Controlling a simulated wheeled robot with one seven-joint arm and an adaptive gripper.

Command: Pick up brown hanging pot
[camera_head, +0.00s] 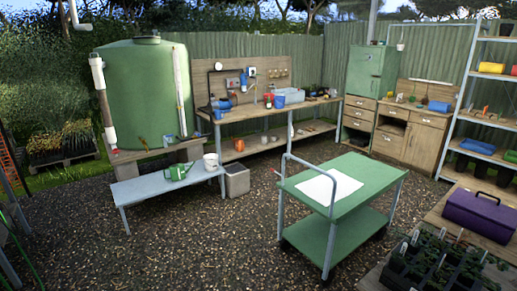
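I cannot make out a brown hanging pot for certain. A small pale pot-like thing (400,46) hangs from the grey pipe at the back right, but it does not look brown. An orange-brown pot (239,145) sits on the lower shelf of the long workbench at the back; it does not hang. A small dark container (505,30) is on the top of the metal rack at the right, too small to tell what it is. My gripper is not in view.
A green trolley (372,178) with a white sheet (329,186) stands mid-right on gravel. A grey bench (143,190) holds a green watering can (178,171). A wooden table with a purple toolbox (481,214) and seedlings is at lower right. Gravel at front left is clear.

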